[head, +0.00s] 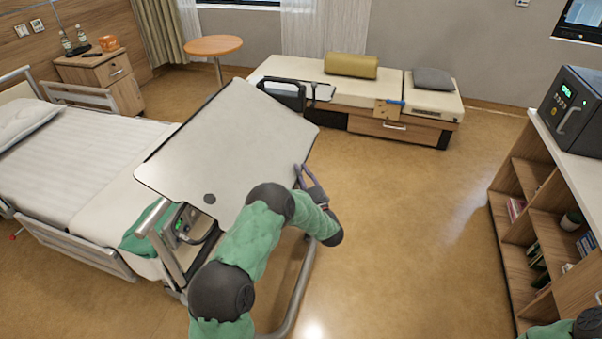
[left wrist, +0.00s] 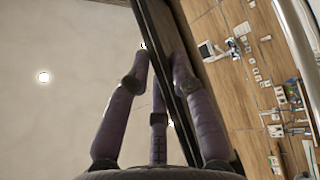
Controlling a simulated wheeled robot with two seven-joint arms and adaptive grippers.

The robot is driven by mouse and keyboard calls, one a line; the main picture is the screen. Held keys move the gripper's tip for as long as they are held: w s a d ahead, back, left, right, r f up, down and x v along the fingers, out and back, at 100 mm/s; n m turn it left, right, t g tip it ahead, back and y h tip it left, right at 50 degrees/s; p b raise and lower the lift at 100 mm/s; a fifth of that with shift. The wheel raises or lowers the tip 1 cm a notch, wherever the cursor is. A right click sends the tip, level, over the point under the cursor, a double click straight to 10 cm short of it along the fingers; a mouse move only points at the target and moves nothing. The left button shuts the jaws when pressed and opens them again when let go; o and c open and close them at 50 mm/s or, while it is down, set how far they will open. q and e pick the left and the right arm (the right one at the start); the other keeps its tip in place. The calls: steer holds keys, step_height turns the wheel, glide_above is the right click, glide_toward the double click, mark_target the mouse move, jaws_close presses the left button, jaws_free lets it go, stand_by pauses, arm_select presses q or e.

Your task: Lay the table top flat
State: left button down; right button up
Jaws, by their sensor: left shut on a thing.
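The table top (head: 225,140) is a pale grey board with dark edging, tilted over the foot end of the bed. A dark round spot shows near its lower edge. My left gripper (head: 303,177) is at its right edge, shut on it. My left arm hides part of the table's frame (head: 300,290). My right gripper is out of view.
The bed (head: 80,155) stands at the left, beside the table. A cream bench (head: 350,95) with cushions is behind, near a round wooden table (head: 213,45). A wooden shelf (head: 545,190) with a dark safe (head: 575,110) stands at the right. The middle floor is clear.

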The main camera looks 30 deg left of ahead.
arm_select(q)
step_height(320, 180, up, 10)
steer(key=d+n+g+h+p, duration=0.1)
steer(key=n+g+h+p, duration=0.1)
steer(key=n+g+p, duration=0.1)
steer(key=shift+w+d+r+n+h+p, duration=0.15)
steer(key=shift+w+d+n+h+p, duration=0.2)
steer(key=shift+n+p, duration=0.6)
steer(key=shift+r, duration=0.15)
steer(key=c, duration=1.3)
jaws_free()
steer(key=shift+o, duration=0.3)
steer(key=shift+s+f, duration=0.1)
steer(key=shift+f, duration=0.15)
steer(key=shift+d, duration=0.1)
